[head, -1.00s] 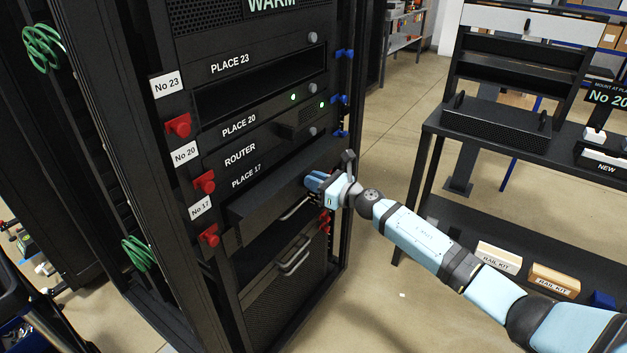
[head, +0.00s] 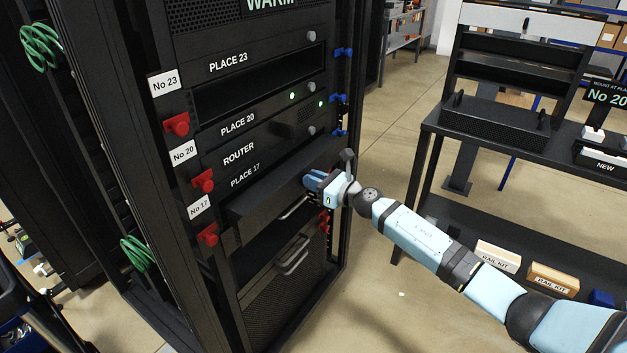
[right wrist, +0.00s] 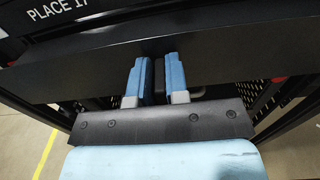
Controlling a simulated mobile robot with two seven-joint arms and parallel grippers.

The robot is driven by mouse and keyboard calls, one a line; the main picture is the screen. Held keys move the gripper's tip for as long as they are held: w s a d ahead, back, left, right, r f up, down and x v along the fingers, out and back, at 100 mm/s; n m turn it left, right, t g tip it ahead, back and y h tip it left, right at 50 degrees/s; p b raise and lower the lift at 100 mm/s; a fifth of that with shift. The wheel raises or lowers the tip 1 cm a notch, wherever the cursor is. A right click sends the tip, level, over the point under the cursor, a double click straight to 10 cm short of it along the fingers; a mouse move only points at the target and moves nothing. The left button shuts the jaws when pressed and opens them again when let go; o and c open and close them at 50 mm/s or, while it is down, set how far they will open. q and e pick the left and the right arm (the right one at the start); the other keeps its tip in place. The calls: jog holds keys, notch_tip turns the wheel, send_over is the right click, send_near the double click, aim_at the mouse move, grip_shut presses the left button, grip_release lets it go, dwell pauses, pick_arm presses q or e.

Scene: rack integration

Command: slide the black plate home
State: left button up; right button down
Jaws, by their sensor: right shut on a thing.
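The black plate (head: 262,205) sits in the rack at the PLACE 17 label and stands out in front of the rack face. Its wide dark front also spans the right wrist view (right wrist: 235,45). My right gripper (head: 312,182) is at the right part of the plate's front edge. In the right wrist view its blue fingers (right wrist: 159,80) stand a little apart, shut on the plate, with a dark part of it between them. The exact grip is partly hidden. My left gripper is not in view.
Above are the router (head: 290,128) and an open slot (head: 260,88). A handled unit (head: 285,275) is below. A black bench (head: 480,140) stands right, with floor between.

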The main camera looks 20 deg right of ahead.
aim_at(294, 172)
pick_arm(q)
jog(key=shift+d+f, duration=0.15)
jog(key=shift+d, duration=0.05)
pick_arm(e)
jog(key=shift+w+a, duration=0.25)
jog(key=shift+w, duration=0.2)
pick_arm(q)
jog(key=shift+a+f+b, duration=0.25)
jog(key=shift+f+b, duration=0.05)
jog(key=shift+b, duration=0.05)
pick_arm(e)
jog(key=shift+w+a, duration=0.45)
jog(key=shift+w, duration=0.15)
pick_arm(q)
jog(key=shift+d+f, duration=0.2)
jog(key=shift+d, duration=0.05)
pick_arm(e)
jog(key=shift+x, duration=0.85)
pick_arm(q)
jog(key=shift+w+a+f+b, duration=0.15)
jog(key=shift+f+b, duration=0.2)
jog(key=shift+b, duration=0.6)
pick_arm(e)
jog(key=shift+x, duration=1.7)
jog(key=c, duration=1)
grip_release()
jog(key=shift+c, duration=0.2)
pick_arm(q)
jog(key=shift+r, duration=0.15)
